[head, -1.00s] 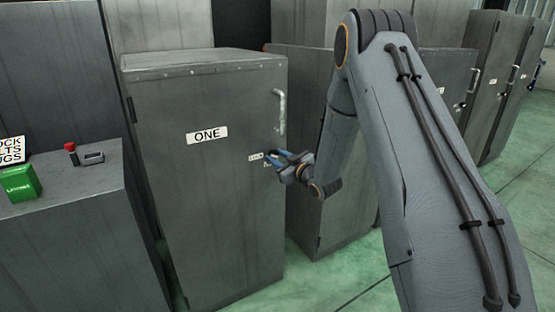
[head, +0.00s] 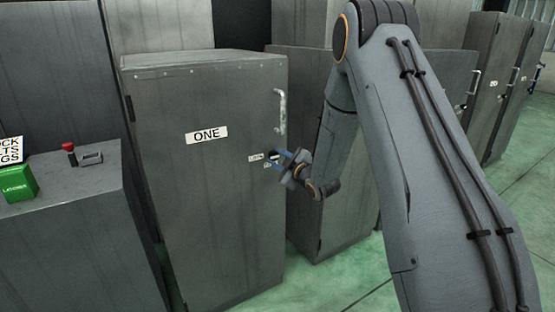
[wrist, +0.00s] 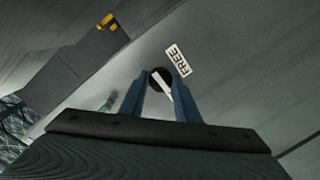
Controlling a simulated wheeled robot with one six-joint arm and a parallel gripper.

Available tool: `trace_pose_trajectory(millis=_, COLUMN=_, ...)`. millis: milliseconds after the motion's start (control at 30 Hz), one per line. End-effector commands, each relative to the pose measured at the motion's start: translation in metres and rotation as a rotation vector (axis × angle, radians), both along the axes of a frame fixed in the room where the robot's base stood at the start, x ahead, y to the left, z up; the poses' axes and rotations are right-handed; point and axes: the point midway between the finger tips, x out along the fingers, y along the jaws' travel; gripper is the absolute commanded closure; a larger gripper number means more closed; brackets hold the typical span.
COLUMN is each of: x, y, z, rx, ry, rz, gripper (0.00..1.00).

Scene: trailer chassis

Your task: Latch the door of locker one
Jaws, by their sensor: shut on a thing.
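Locker one's grey door (head: 215,220) carries a white ONE plate (head: 207,135) and looks closed flush in its frame. My gripper (head: 274,161) is at the door's right side, below the pale pull handle (head: 281,112). In the wrist view my gripper's blue fingers (wrist: 160,84) are shut on a small pale latch lever (wrist: 165,88), in front of a dark round base. A FREE label (wrist: 175,60) sits just beside the base. In the head view the fingers hide the lever, and a small label (head: 256,157) shows to their left, too small to read.
A grey cabinet (head: 75,225) stands at the left, with a green block (head: 17,184), a red-topped item (head: 69,153) and a sign (head: 12,151) on it. More grey lockers (head: 488,85) stand at the right. Green floor (head: 440,215) is open at the right.

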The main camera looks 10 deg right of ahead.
Motion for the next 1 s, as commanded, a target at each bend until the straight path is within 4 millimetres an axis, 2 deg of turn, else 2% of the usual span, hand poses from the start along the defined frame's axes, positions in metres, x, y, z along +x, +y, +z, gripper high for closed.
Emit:
trace_pose_trajectory(millis=267, x=0.0, y=0.0, z=-0.001, rx=-0.001, ry=0.001, rz=0.0, gripper=0.93)
trace_pose_trajectory(millis=300, x=0.0, y=0.0, z=-0.001, rx=-0.001, ry=0.001, rz=0.0, gripper=0.69)
trace_pose_trajectory(millis=400, x=0.0, y=0.0, z=0.0, rx=-0.001, ry=0.0, rz=0.001, gripper=0.52)
trace_pose_trajectory(millis=767, x=-0.004, y=-0.001, z=0.0, rx=0.0, ry=0.001, rz=0.0, gripper=0.52)
trace_pose_trajectory(millis=1000, x=-0.037, y=-0.013, z=0.004, rx=-0.001, ry=0.001, rz=-0.001, gripper=0.52)
